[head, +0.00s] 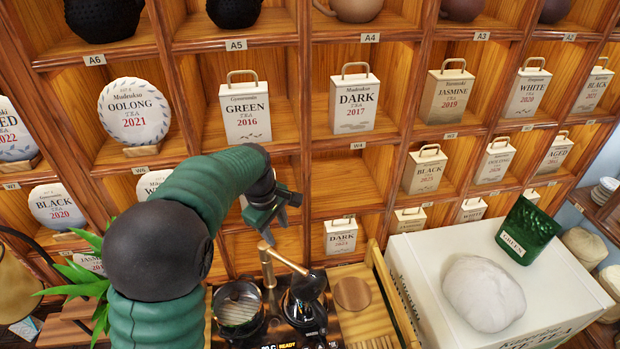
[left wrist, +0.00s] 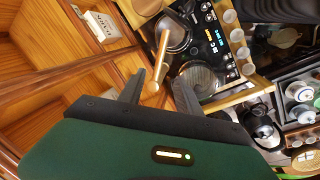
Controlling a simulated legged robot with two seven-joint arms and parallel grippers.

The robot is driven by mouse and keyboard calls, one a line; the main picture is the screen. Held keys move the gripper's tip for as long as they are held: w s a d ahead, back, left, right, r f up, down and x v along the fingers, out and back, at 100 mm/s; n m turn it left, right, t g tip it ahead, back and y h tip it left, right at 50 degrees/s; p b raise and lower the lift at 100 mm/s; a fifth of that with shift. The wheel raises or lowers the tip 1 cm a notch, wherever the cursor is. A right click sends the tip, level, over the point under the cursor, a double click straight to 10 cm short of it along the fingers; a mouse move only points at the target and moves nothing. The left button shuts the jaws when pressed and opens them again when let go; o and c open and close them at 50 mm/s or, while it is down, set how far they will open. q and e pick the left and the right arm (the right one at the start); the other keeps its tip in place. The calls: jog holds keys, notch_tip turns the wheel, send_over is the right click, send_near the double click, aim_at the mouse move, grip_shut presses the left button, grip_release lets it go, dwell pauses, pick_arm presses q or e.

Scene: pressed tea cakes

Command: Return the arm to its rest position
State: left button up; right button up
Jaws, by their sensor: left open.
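My left arm (head: 220,185) is green with a black joint and reaches up in front of the wooden shelf wall in the head view. My left gripper (head: 281,222) is at its end, in front of the shelf cubbies and above the brass tap (head: 268,265). In the left wrist view the left gripper (left wrist: 160,92) has its two dark fingers apart. I see nothing held between them. The tap and the kettle station show beyond the fingertips there. My right gripper is in neither view.
A wooden shelf (head: 345,185) holds tea bags and round tea cakes behind the arm. Below stand a glass pot (head: 238,308) and a black kettle (head: 304,300). A plant (head: 88,275) is at left.

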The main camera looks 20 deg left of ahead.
pick_arm(q)
jog(key=s+d+f+m+b, duration=0.4)
jog(key=s+f+m, duration=0.3)
jog(key=s+f, duration=0.2)
jog(key=s+d+f+m+b, duration=0.4)
jog(key=s+f+m+b, duration=0.2)
jog(key=s+f+m, duration=0.2)
jog(key=shift+s+d+f+y+b, duration=0.3)
jog(key=shift+s+f+b, duration=0.05)
jog(key=shift+s+f, duration=0.45)
jog(key=shift+w, duration=0.1)
